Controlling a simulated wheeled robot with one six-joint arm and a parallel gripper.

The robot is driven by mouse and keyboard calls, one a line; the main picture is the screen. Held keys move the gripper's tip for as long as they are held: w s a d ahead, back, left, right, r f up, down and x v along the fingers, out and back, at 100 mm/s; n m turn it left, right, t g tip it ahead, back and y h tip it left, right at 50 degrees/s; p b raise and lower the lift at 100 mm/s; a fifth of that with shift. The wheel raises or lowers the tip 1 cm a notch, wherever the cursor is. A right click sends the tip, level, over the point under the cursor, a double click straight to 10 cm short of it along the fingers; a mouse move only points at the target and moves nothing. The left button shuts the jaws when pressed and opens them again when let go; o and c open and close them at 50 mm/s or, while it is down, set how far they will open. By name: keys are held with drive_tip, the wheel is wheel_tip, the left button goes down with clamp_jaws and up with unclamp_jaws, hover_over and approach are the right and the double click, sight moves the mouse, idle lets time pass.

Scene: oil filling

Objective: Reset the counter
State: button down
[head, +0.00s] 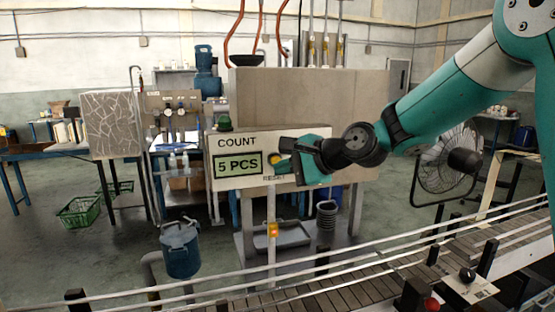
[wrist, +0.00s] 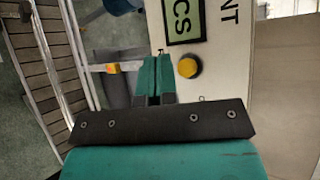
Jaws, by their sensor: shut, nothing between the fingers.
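The counter panel (head: 224,144) is a pale board on the front of the machine, reading "COUNT" above a green display (head: 238,164) that shows "5 PCS". A yellow round reset button (head: 274,159) sits right of the display, partly hidden by my gripper in the head view. The wrist view shows the button (wrist: 187,68) in full, beside the display (wrist: 184,20). My gripper (wrist: 155,60) is shut and empty. Its fingertips are close to the button, beside it in the wrist view; I cannot tell whether they touch the panel.
A conveyor with metal rails (head: 330,285) runs across the front, with a red knob (head: 431,304) near its edge. A blue lidded can (head: 181,248) stands on the floor at left. A black fan (head: 448,160) stands at right. Green baskets (head: 78,211) lie at far left.

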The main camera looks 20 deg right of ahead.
drive_tip(key=shift+w, duration=0.85)
drive_tip(key=shift+w+p, duration=0.1)
drive_tip(key=shift+p, duration=0.2)
idle(1.2)
drive_tip(key=shift+w, duration=0.3)
drive_tip(key=shift+w+p, duration=0.4)
drive_tip(key=shift+w, duration=0.1)
idle(0.6)
drive_tip(key=shift+s, duration=0.9)
drive_tip(key=shift+s+b, duration=0.65)
drive_tip(key=shift+s, duration=1.85)
